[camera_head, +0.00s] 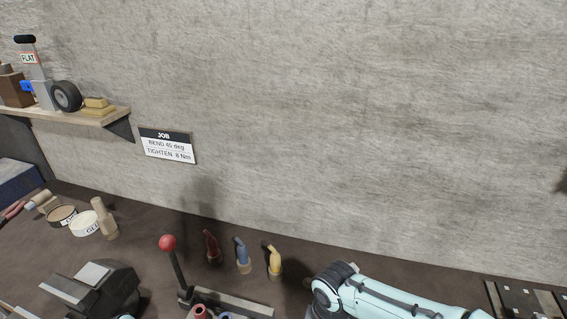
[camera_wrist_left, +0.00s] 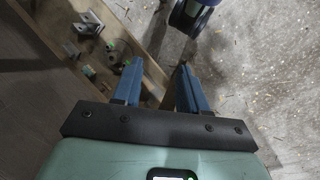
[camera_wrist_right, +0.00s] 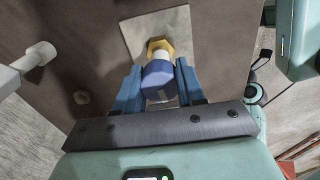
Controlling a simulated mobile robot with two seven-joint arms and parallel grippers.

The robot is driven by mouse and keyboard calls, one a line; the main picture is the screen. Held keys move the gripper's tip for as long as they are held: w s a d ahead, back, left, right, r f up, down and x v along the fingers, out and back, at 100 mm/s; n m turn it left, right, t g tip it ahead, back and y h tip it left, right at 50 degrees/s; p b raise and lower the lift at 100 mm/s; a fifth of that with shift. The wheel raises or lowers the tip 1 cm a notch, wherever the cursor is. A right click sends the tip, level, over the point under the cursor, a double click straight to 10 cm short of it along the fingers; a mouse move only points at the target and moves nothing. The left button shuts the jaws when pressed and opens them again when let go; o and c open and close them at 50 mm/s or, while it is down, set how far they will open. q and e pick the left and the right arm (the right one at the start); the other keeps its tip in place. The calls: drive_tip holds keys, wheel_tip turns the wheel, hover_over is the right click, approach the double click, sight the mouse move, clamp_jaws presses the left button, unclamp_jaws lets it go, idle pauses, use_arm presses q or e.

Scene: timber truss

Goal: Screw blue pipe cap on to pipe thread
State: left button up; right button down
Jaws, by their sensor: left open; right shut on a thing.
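In the right wrist view a blue cap (camera_wrist_right: 158,76) sits between the fingertips of my right gripper (camera_wrist_right: 159,67), which is shut on it. A pale pipe end (camera_wrist_right: 160,57) with a brass-coloured hex fitting (camera_wrist_right: 159,44) shows just beyond the cap, in line with it. The cap meets the pale end, but I cannot tell how far it is threaded on. My left gripper (camera_wrist_left: 160,64) is open and empty in the left wrist view, away from the cap. In the head view neither gripper's fingers show.
A light plate (camera_wrist_right: 184,30) lies beyond the fitting. White pipe-like parts (camera_wrist_right: 38,54) stand at left. In the head view a red-knobbed lever (camera_head: 168,243), several bent coloured pieces (camera_head: 243,256) and a dark block (camera_head: 100,284) occupy the bench. A wooden shelf (camera_head: 75,114) hangs at left.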

drive_tip(key=m, duration=0.4)
drive_tip(key=shift+s+f+m+b, duration=0.15)
drive_tip(key=shift+m+b, duration=0.25)
drive_tip(key=c, duration=0.7)
unclamp_jaws()
drive_tip(key=shift+o, duration=0.6)
